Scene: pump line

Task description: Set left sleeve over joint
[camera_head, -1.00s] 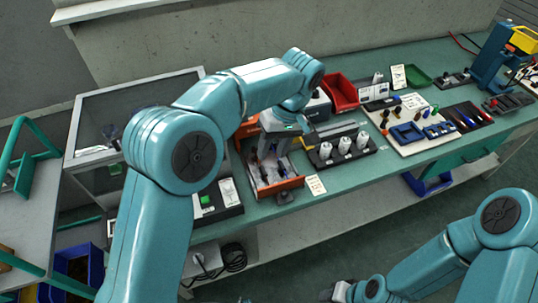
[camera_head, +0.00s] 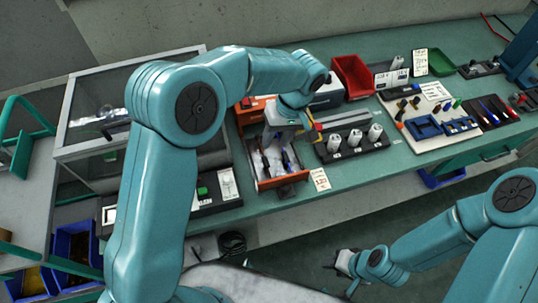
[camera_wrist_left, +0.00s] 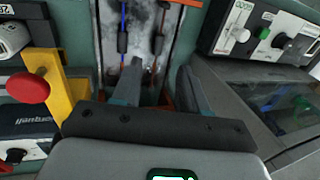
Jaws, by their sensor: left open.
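An orange-walled tray (camera_head: 280,185) on the bench holds two wires with dark sleeves on a pale bed. In the left wrist view, one dark sleeve (camera_wrist_left: 122,43) is on the blue wire and another dark sleeve (camera_wrist_left: 157,45) is on the orange wire. That view is turned around, so the orange wire's sleeve lies on the head view's left. My left gripper (camera_head: 284,138) is over the tray; in its wrist view the open fingers (camera_wrist_left: 160,70) are empty, near the orange wire. The joint cannot be made out. My right gripper (camera_head: 345,266) hangs in front of the bench, too small to read.
A yellow bracket with a red knob (camera_wrist_left: 28,88) stands close beside the left gripper. A black rack with white cylinders (camera_head: 354,139) is to the tray's right. A box with a green button (camera_head: 203,191) and a clear-topped cabinet (camera_head: 97,125) are to its left.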

